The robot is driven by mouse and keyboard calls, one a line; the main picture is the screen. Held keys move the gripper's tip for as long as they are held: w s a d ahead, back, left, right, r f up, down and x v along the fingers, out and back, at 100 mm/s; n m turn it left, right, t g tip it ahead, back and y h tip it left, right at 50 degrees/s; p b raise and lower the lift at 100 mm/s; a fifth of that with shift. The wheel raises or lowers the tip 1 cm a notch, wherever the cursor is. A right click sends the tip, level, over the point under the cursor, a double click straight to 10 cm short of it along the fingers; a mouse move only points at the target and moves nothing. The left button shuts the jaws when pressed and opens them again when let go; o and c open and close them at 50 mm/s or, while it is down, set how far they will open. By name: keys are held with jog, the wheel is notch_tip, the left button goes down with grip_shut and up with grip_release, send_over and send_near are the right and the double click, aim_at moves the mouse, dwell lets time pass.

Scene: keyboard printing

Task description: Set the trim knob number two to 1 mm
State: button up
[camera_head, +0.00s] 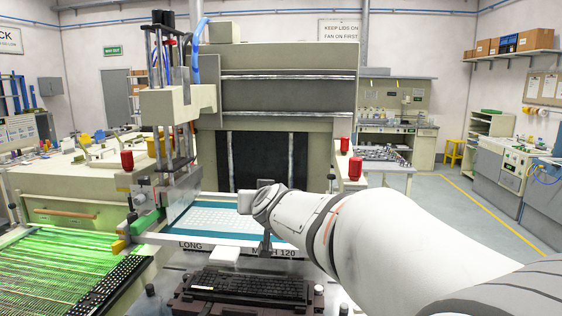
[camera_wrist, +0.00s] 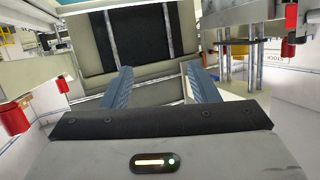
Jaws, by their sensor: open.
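No knob with a readable number or millimetre scale shows, so I cannot tell which one is trim knob number two. A black keyboard (camera_head: 250,287) lies in the fixture below the printing screen frame (camera_head: 215,213). My gripper (camera_wrist: 158,72) is open and empty in the wrist view, its two blue-grey fingers apart and facing the machine's dark panel. In the head view my arm's end hangs over the screen frame's right part, and its fingers are not clear.
Red cylinders stand on the machine at left (camera_head: 127,160) and right (camera_head: 355,168); one also shows in the wrist view (camera_wrist: 13,118). The press column (camera_head: 165,95) rises left of the screen. A green-lit bed (camera_head: 65,265) lies at left. The floor at right is clear.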

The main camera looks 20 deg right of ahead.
jog(key=w+d+r+m+h, duration=0.6)
jog(key=w+d+r+h, duration=0.2)
jog(key=d+h, duration=0.25)
jog(key=m+g+h+p, duration=0.2)
jog(key=m+g+h, duration=0.4)
jog(key=m+g, duration=0.65)
send_near(361, 165)
jog(key=w+d+n+g, duration=0.2)
jog(key=w+d+g, duration=0.1)
jog(key=d, duration=0.3)
jog(key=d+p, duration=0.1)
jog(key=d, duration=0.1)
jog(key=d+f+p, duration=0.1)
jog(key=d, duration=0.2)
jog(key=shift+d, duration=0.1)
jog(key=shift+r, duration=0.1)
jog(key=c, duration=0.9)
jog(key=shift+t, duration=0.25)
jog(key=shift+c, duration=0.3)
